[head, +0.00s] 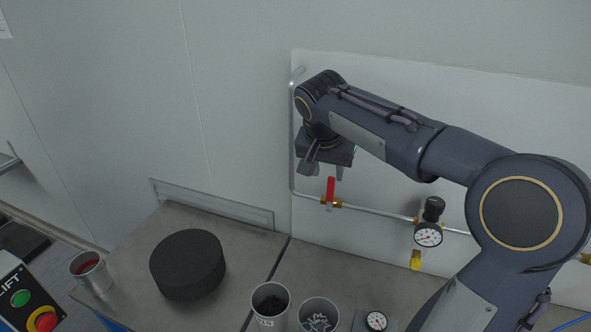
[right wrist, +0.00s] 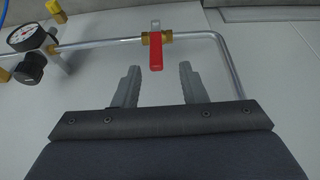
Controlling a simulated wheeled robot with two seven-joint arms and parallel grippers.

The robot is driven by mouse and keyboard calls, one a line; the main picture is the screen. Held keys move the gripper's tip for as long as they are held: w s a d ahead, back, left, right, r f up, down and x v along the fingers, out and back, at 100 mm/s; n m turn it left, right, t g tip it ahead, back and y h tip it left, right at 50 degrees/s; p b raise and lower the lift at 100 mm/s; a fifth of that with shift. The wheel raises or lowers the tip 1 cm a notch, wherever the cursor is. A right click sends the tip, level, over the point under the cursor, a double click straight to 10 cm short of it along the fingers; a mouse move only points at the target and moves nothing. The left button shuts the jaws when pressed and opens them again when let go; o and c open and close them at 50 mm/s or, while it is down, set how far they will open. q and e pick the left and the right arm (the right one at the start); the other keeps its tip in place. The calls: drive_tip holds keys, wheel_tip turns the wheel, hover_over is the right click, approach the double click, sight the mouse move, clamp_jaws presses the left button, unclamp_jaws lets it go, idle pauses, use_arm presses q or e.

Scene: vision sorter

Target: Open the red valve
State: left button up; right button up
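The red valve (head: 331,189) is a red lever handle on a brass fitting, set in a thin metal pipe on the white wall panel. In the head view the lever stands upright, crosswise to the horizontal pipe run. My right gripper (head: 321,170) is just above and beside it. In the right wrist view the red valve (right wrist: 155,52) lies beyond the fingertips, roughly between their lines. My right gripper (right wrist: 158,72) is open and empty, its fingers apart and not visibly touching the lever. My left gripper is not in view.
On the same pipe sit a pressure gauge (head: 428,236) with a black knob and a yellow fitting (head: 415,260). Below, the grey bench holds a black cylinder (head: 187,264), metal cups (head: 271,303) and another dial (head: 376,321). A button box (head: 30,301) is at lower left.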

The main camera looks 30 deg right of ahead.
sight(330, 185)
drive_tip(key=b+x, duration=0.1)
drive_tip(key=x, duration=0.2)
drive_tip(key=b+x, duration=0.1)
drive_tip(key=x, duration=0.2)
drive_tip(key=shift+s+d+f, duration=0.15)
drive_tip(key=shift+d+f, duration=0.05)
drive_tip(key=shift+f, duration=0.1)
drive_tip(key=shift+d+f, duration=0.25)
drive_tip(key=shift+f, duration=0.15)
clamp_jaws()
